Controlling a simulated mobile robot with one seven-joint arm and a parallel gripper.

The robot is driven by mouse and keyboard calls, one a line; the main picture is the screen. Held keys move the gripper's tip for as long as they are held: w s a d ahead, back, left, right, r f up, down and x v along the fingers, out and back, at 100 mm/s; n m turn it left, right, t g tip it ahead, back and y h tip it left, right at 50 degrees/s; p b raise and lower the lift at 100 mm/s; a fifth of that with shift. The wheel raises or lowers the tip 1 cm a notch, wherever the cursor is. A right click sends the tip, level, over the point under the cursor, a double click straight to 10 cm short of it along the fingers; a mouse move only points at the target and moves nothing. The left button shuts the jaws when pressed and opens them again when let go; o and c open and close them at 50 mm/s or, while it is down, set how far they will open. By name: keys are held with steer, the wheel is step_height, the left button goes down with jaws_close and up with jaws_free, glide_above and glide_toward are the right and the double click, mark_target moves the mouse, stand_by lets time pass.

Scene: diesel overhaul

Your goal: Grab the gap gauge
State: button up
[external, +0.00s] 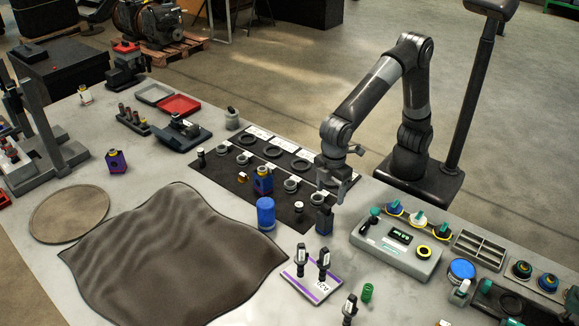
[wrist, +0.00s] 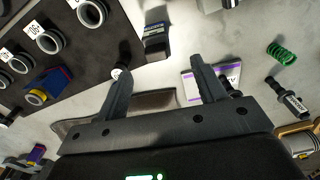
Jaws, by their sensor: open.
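My gripper (external: 333,184) hangs above the table at the right end of the black mat, pointing down. In the wrist view its two fingers (wrist: 160,68) are apart with nothing held between them. A small dark upright block with a blue label band (external: 324,220) stands just below and in front of the gripper; it looks like the gap gauge, but its label is too small to read. In the wrist view this block (wrist: 156,38) lies beyond the fingertips, between their lines, apart from both fingers.
A black mat (external: 222,177) with several rings lies left of the gripper. A blue cylinder (external: 265,213) stands left of the block. A white-and-purple plate (external: 311,284) with two dark upright tools is in front. A grey control box (external: 393,245) stands to the right.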

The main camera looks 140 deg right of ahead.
mark_target(327, 207)
steer(key=shift+w+d+f, duration=0.1)
steer(key=shift+w+f, duration=0.2)
steer(key=shift+f, duration=0.45)
step_height(327, 207, down, 4)
steer(key=shift+f, duration=0.25)
steer(key=shift+s+d+f, duration=0.1)
steer(key=shift+d+f, duration=0.05)
steer(key=shift+f, duration=1.25)
steer(key=shift+d+f, duration=0.15)
steer(key=shift+f, duration=1.2)
steer(key=shift+c, duration=0.2)
steer(key=c, duration=1.2)
steer(key=shift+c, duration=0.4)
steer(key=shift+r, duration=0.15)
